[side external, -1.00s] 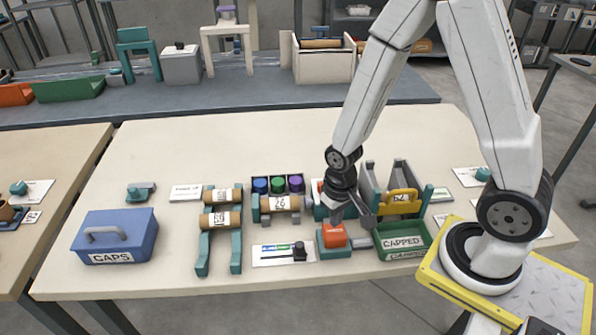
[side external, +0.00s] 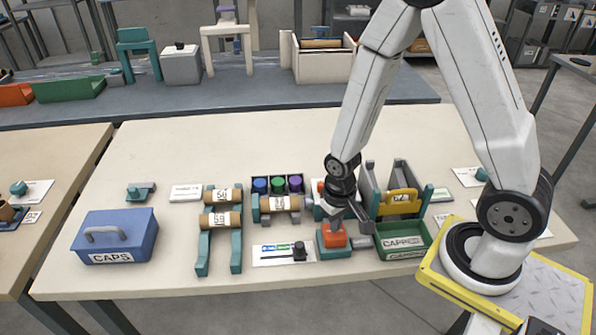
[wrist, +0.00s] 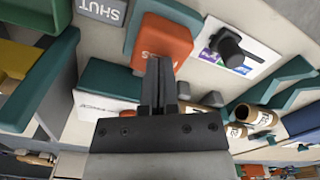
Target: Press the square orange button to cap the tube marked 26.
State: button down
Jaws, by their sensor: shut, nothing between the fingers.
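The square orange button (side external: 333,238) sits on a teal base near the front of the table, and it also shows in the wrist view (wrist: 166,42). My gripper (side external: 360,222) is shut and empty, close above and beside the button. In the wrist view the closed fingertips (wrist: 160,64) overlap the button's near edge; I cannot tell whether they touch it. A brown tube (side external: 280,203) lies in the middle holder in front of blue, green and purple caps (side external: 277,185). Its number is too blurred to read for sure.
The green CAPPED tray (side external: 403,241) and a yellow handle (side external: 399,201) stand right of the button. A card with a black knob (side external: 299,250) lies left of it. Further left are a rack with two tubes (side external: 222,207) and the blue CAPS box (side external: 115,236).

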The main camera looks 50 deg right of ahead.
jog(key=shift+f, duration=1.3)
jog(key=shift+r, duration=4.05)
notch_tip(320, 180, up, 7)
jog(key=n+t, duration=0.2)
jog(key=n, duration=0.1)
jog(key=shift+a+t, duration=0.15)
jog(key=shift+t, duration=0.15)
jog(key=shift+f, duration=0.1)
